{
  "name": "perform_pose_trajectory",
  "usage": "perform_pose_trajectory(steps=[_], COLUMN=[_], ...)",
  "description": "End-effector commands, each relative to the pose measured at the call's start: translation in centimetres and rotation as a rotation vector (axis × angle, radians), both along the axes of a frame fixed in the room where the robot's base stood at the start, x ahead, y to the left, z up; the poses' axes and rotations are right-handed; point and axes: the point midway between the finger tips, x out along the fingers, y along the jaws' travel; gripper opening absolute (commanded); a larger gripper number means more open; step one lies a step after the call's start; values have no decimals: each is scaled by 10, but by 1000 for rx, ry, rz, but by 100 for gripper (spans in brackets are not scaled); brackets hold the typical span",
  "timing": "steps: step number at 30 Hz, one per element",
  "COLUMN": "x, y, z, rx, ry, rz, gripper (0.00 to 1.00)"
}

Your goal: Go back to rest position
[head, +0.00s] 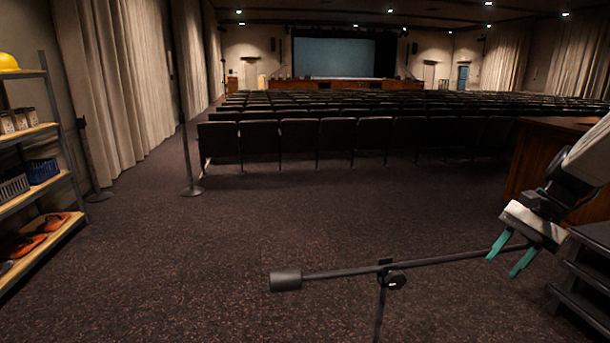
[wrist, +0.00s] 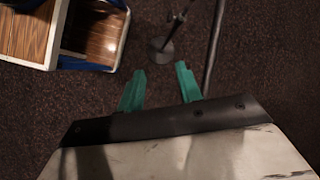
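My gripper (head: 512,256) hangs at the right side of the head view, with its two teal fingers pointing down and to the left. The fingers are apart and nothing shows between them. In the wrist view my gripper (wrist: 160,80) is also open and empty above the dark carpet. In the head view it overlaps the right end of a microphone stand's boom (head: 440,262); I cannot tell whether they touch.
The stand's round base (wrist: 163,50) shows in the wrist view, beside a wooden-topped unit (wrist: 95,30). A wooden desk (head: 540,160) and dark steps (head: 585,270) are at right. Shelves (head: 45,225) stand left, seat rows (head: 300,138) ahead. Carpet (head: 180,270) at left centre is clear.

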Motion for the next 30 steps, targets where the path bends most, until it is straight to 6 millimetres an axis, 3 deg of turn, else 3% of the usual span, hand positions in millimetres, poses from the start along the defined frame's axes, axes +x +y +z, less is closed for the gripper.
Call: perform_pose_trajectory(steps=[9, 18, 24, 30], x=[-99, -184, -212, -215], y=[86, 137, 157, 165], z=[30, 37, 42, 51], rx=[-230, -427, -494, -510], ry=[-122, -271, -374, -428], rz=[478, 852, 960, 996], gripper=[35, 35, 35, 35])
